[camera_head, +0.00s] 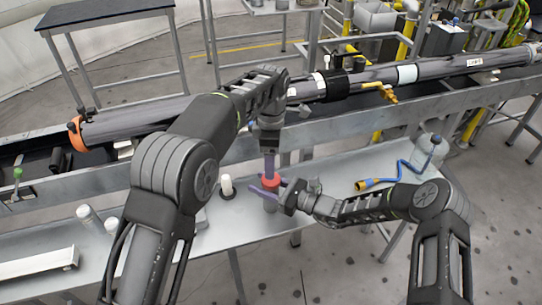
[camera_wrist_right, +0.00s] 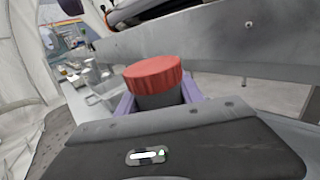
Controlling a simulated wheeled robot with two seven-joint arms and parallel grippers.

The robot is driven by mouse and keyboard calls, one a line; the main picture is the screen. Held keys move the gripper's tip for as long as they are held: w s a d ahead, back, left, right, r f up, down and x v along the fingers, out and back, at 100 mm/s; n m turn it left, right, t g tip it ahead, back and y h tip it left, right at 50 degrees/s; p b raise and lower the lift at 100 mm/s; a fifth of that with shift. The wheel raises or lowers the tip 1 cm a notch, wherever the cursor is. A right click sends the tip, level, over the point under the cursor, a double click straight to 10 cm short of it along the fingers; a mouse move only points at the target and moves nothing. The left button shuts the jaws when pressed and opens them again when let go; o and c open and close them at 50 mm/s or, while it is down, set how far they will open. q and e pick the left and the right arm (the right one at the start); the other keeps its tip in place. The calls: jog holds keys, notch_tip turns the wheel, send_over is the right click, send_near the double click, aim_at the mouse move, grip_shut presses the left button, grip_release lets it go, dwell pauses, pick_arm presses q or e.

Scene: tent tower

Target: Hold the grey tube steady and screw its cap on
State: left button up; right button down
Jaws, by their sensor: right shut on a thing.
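The grey tube (camera_wrist_right: 157,101) stands upright between the purple fingers of my right gripper (camera_head: 265,193), which is shut on it. The red cap (camera_wrist_right: 153,73) sits at the top of the tube, level in the right wrist view; how far it is threaded cannot be told. In the head view the cap (camera_head: 271,182) shows just above the right fingers. My left gripper (camera_head: 269,165) points straight down right above the cap. Its fingers are seen edge-on, so their opening and any contact with the cap are unclear.
The metal bench (camera_head: 325,170) lies below both grippers. A white cylinder on a dark base (camera_head: 227,186) stands left of the tube. A blue hose with a yellow end (camera_head: 375,184) and a clear jug (camera_head: 428,150) are at the right. A long rocket-like tube (camera_head: 430,69) lies behind.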

pick_arm(q)
notch_tip(320, 180, down, 7)
jog(key=shift+r, duration=0.1)
dwell(0.3)
jog(key=shift+c, duration=0.6)
